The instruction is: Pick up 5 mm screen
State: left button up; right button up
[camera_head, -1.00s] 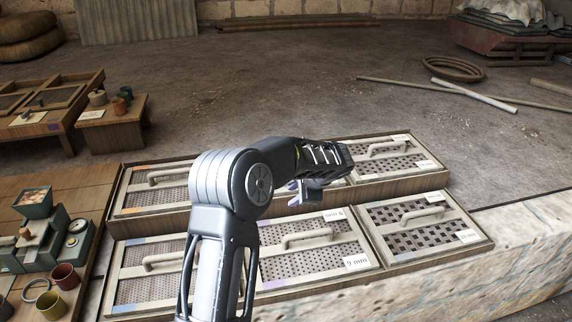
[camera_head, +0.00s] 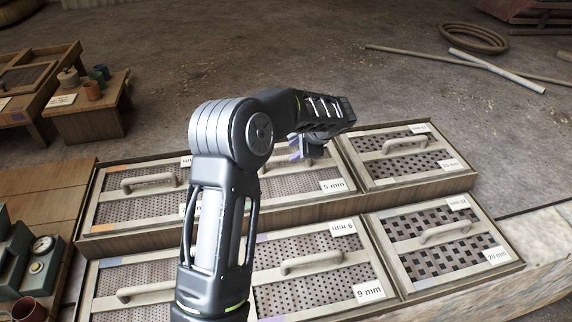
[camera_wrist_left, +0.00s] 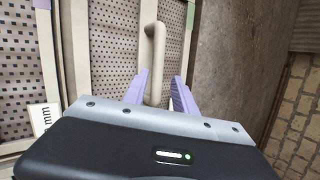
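The 5 mm screen (camera_head: 305,183) is the middle one in the back row, a framed perforated panel with a "5 mm" label at its front right corner. My left arm and gripper hide part of it. My left gripper (camera_head: 298,150) is above it, pointing down. In the left wrist view the screen (camera_wrist_left: 114,45) has a pale bar handle (camera_wrist_left: 154,45), and the open purple fingers (camera_wrist_left: 160,88) stand on either side of the handle's near end. I cannot tell whether a finger touches it. My right gripper is not in view.
Other handled screens stand around it: a coarser one (camera_head: 400,160) at back right, a 9 mm one (camera_head: 310,285) in front, a 20 mm one (camera_head: 440,250) at front right and one (camera_head: 135,208) at back left. A bench with a gauge (camera_head: 42,246) is at left.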

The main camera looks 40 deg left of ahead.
aim_at(287, 157)
pick_arm(q)
jog(key=shift+x, duration=1.35)
jog(key=shift+p, duration=0.3)
jog(key=shift+f, duration=0.15)
jog(key=p+x, duration=0.2)
jog(key=x, duration=0.2)
jog(key=shift+s+a+f, duration=0.1)
jog(key=shift+f, duration=0.15)
jog(key=shift+a+f, duration=0.1)
jog(key=shift+f, duration=0.1)
